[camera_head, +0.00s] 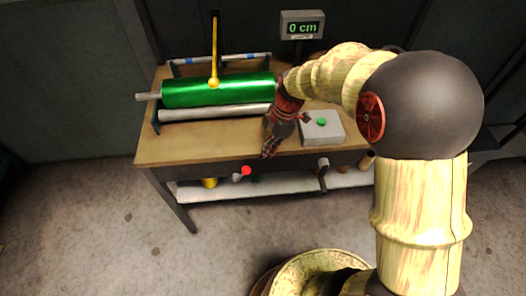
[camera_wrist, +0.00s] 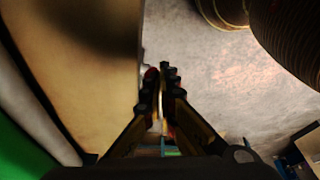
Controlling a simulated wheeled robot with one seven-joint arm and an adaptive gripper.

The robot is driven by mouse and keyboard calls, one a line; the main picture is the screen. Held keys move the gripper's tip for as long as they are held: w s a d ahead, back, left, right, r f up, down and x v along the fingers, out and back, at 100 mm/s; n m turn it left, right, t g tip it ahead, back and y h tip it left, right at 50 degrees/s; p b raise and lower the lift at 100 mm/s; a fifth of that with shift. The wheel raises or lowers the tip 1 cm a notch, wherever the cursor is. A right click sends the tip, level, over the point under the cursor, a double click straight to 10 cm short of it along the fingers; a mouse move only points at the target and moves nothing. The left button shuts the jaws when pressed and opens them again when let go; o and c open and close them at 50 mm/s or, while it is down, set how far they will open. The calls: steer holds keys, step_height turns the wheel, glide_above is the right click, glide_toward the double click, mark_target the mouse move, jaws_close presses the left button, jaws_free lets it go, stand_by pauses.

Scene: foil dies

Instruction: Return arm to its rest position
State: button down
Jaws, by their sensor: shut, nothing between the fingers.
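My gripper (camera_head: 268,150) is at the end of my wooden-looking arm, which reaches in from the right. In the head view it points down at the front edge of the wooden table (camera_head: 205,143). In the wrist view my gripper (camera_wrist: 161,72) shows its fingers close together, shut with nothing between them. The wrist view has the table top (camera_wrist: 80,50) on the left and the concrete floor (camera_wrist: 205,60) on the right, with the table's edge near the fingertips.
A green foil roll (camera_head: 215,90) lies in a stand, with a yellow lever (camera_head: 214,50) above. A silver roll (camera_head: 215,112) lies before it. A grey box with a green button (camera_head: 321,122) is right of my gripper. A display (camera_head: 302,25) reads "0 cm". Floor in front is open.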

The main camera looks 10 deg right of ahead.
stand_by(0.4)
steer(key=s+d+r+m+t+h, duration=0.1)
steer(key=s+d+r+m+t, duration=0.2)
steer(key=s+r+m, duration=0.6)
steer(key=s+d+r+m+t+h, duration=0.2)
steer(key=s+d+r+m+t, duration=0.1)
steer(key=s+r+m, duration=0.7)
steer(key=shift+s+d+r, duration=0.4)
steer(key=shift+d+r, duration=0.45)
steer(key=shift+r, duration=0.05)
